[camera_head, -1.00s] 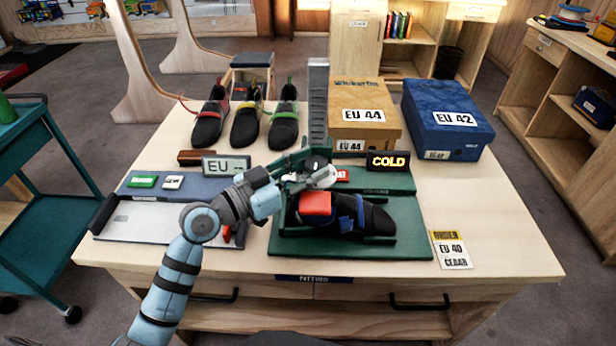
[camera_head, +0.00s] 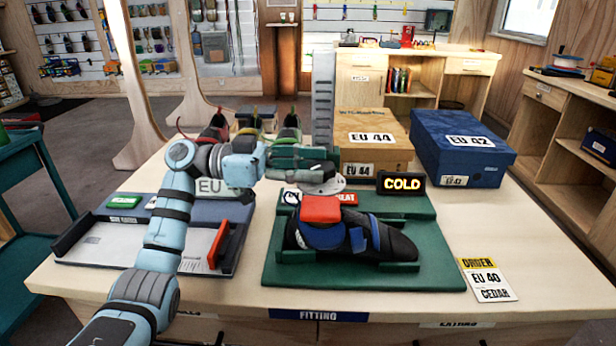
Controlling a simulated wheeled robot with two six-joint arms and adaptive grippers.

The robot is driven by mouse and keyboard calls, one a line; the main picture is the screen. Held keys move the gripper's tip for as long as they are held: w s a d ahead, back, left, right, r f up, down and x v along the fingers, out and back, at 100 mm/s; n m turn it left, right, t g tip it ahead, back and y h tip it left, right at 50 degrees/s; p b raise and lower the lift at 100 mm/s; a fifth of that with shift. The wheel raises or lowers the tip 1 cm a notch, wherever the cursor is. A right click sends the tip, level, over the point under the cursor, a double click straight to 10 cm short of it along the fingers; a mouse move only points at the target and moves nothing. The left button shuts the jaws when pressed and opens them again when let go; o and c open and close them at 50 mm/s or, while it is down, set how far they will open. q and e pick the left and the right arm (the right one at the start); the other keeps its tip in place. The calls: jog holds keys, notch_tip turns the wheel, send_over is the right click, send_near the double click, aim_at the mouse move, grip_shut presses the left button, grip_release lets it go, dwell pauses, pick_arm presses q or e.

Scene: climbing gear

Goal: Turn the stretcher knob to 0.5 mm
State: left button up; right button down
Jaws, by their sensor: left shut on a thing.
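The green stretcher stand (camera_head: 440,272) lies on the bench with a dark blue and black shoe (camera_head: 385,238) on it. A red block (camera_head: 321,209) sits over the shoe. Behind the shoe is a pale grey dial disc (camera_head: 330,187). My left gripper (camera_head: 318,171) comes in level from the left just above this disc and is shut on the stretcher knob there. The fingers hide most of the knob, and I cannot read the dial's marks. My right gripper is not in view.
A sign reading COLD (camera_head: 401,183) stands right of the dial, near a red HEAT label (camera_head: 346,199). Boxes marked EU 44 (camera_head: 372,138) and EU 42 (camera_head: 462,145) stand behind. A foot-measuring board (camera_head: 130,246) lies left. The bench's right side is mostly clear.

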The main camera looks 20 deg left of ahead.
pick_arm(q)
jog(key=shift+f+g, duration=0.1)
jog(key=shift+g, duration=0.2)
jog(key=shift+m, duration=0.3)
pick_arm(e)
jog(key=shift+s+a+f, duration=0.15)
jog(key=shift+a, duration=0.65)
pick_arm(q)
jog(key=o, duration=1.1)
jog(key=shift+o, duration=0.2)
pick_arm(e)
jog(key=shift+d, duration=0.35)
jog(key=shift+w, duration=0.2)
